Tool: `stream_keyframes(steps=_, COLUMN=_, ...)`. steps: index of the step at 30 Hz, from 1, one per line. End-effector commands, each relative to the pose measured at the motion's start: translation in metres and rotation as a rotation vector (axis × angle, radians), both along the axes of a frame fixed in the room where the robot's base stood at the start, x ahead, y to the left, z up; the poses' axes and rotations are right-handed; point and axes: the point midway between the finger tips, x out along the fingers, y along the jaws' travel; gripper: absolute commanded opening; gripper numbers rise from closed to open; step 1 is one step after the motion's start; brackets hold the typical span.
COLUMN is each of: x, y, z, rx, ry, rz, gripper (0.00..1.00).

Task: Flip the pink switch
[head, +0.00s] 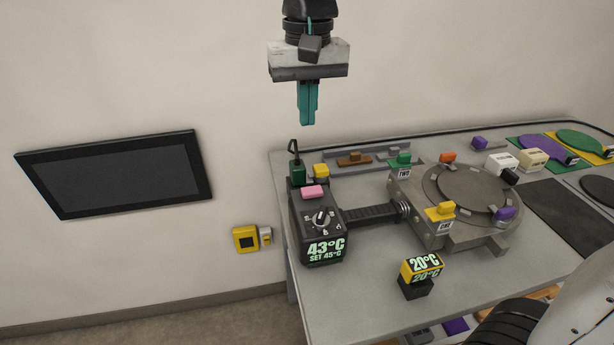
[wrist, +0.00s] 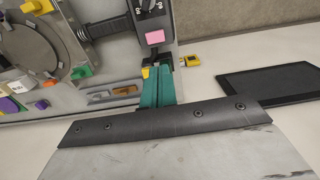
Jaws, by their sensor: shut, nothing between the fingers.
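The pink switch (head: 313,192) sits on top of the dark control box (head: 312,222) at the left end of the cart. The box has a knob and a display reading 43°C, set 45°C. The pink switch also shows in the wrist view (wrist: 155,38), beyond my fingertips. My gripper (head: 308,122) has teal fingers, closed together with nothing between them. It points down in the air above the cart's back left corner, above and apart from the switch. In the wrist view the gripper (wrist: 158,68) shows at the centre.
A green block with a black hook (head: 298,172) and a yellow block (head: 321,171) stand behind the pink switch. A round metal fixture (head: 470,190) with coloured tabs stands to the right. A 20°C display block (head: 421,267) is in front. A dark screen (head: 115,174) hangs on the wall.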

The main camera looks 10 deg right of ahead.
Motion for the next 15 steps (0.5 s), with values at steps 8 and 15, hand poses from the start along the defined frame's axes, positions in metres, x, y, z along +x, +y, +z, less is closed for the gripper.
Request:
stream_keyframes(steps=8, x=-0.0021, y=-0.0009, z=-0.0015, rx=-0.002, ry=0.005, rz=-0.023, gripper=0.0)
stream_keyframes(steps=15, x=-0.0025, y=-0.0013, z=-0.0101, rx=-0.003, ry=0.008, rz=-0.023, gripper=0.0)
